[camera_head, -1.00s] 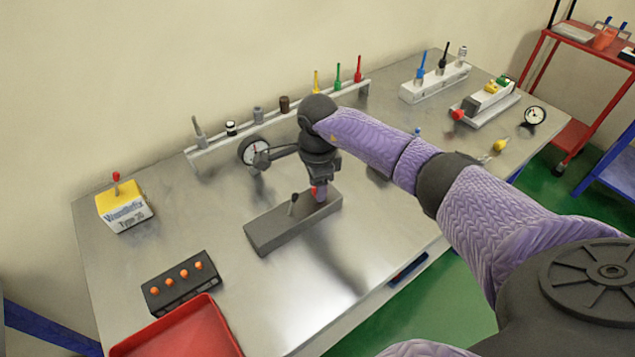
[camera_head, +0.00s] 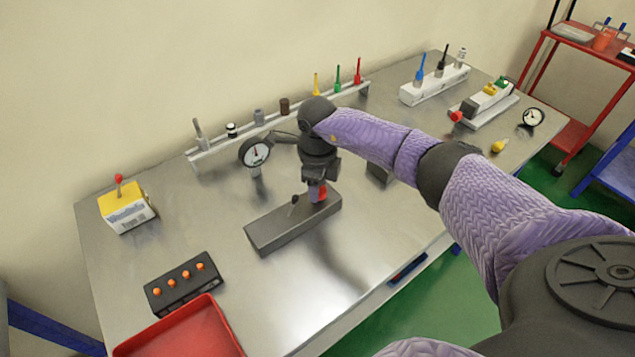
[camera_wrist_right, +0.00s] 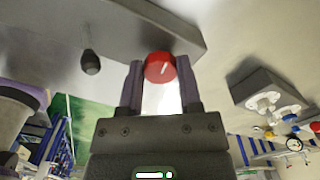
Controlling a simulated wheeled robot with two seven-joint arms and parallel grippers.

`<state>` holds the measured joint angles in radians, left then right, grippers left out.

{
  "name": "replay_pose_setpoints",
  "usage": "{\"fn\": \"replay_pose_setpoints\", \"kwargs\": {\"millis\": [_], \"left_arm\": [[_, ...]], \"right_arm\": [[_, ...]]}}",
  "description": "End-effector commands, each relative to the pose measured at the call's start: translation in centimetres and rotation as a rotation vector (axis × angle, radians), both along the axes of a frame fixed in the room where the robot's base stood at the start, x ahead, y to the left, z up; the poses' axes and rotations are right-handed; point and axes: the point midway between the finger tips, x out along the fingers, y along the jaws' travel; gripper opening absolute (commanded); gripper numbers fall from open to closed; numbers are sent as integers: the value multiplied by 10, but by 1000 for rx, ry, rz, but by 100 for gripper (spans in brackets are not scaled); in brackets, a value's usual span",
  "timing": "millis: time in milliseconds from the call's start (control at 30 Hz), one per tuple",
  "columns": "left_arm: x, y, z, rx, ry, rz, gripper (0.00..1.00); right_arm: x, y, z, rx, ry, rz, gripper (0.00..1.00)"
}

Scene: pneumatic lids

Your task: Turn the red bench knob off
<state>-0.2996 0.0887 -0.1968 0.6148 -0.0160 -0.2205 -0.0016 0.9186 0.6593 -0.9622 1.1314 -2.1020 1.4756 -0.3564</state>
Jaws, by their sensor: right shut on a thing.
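The red bench knob (camera_head: 322,193) is on the right end of a grey block (camera_head: 285,232) on the bench. In the right wrist view the red knob (camera_wrist_right: 160,67) has a white mark on its face and sits between the two fingertips. My right gripper (camera_head: 317,192) points down at it from above and is shut on it; the fingers partly hide the knob in the head view. A small black lever (camera_head: 295,199) stands on the same block, left of the knob, and shows in the wrist view too (camera_wrist_right: 91,64). My left gripper is not in view.
A round gauge (camera_head: 255,153) stands just behind the block. A rail (camera_head: 222,141) with several coloured fittings runs along the back. A yellow-topped box (camera_head: 127,208), a black box with orange buttons (camera_head: 182,283) and a red tray (camera_head: 190,335) lie left. The bench between is clear.

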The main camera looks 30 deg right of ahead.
Motion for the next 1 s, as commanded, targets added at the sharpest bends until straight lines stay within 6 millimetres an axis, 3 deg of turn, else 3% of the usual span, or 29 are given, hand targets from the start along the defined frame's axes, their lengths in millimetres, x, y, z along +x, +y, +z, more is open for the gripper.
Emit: {"fn": "replay_pose_setpoints", "kwargs": {"millis": [600,1000], "left_arm": [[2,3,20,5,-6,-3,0],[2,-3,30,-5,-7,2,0]], "right_arm": [[1,-2,2,-1,-1,-574,0],[2,-3,2,1,-2,-842,0]]}}
